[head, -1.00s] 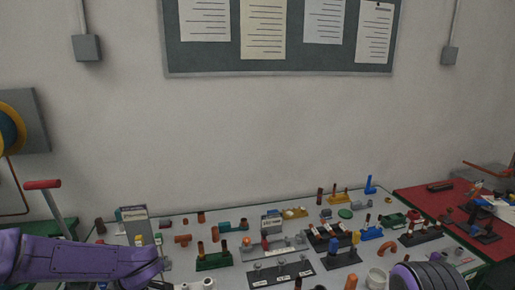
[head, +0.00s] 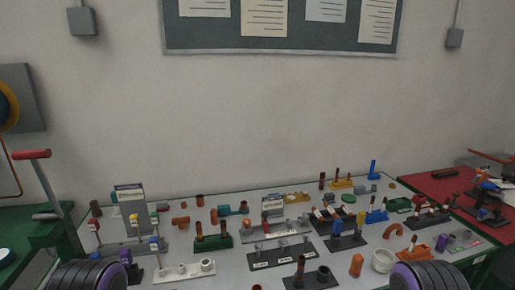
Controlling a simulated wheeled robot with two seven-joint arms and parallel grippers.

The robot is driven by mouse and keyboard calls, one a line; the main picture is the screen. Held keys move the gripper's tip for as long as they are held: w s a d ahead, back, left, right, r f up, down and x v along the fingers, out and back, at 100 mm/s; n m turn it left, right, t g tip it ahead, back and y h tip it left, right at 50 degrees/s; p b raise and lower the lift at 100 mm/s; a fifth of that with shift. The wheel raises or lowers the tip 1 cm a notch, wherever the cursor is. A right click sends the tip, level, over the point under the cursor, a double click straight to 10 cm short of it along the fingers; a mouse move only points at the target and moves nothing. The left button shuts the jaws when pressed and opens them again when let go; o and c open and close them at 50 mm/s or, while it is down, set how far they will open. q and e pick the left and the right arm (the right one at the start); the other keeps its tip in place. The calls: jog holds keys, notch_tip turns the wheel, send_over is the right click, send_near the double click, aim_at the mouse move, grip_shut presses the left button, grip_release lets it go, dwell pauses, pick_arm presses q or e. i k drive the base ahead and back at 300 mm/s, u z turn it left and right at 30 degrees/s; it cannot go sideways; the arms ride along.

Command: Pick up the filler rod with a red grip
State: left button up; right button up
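Several thin upright pieces with small coloured tops stand around a grey stand (head: 122,247) at the left of the table. Others there have yellow, green and blue tops. Dark ribbed parts of my two arms show at the bottom left and bottom right edges. Neither gripper's fingers can be seen. Nothing visible touches the red-topped piece.
A grey table (head: 225,275) holds many small parts, including a green block (head: 213,242) with brown cylinders and a white cup (head: 382,261). A lever with a red handle (head: 32,154) rises at the left. A red surface (head: 445,190) with tools lies at the right.

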aim_at(93, 224)
jog(key=u, duration=1.25)
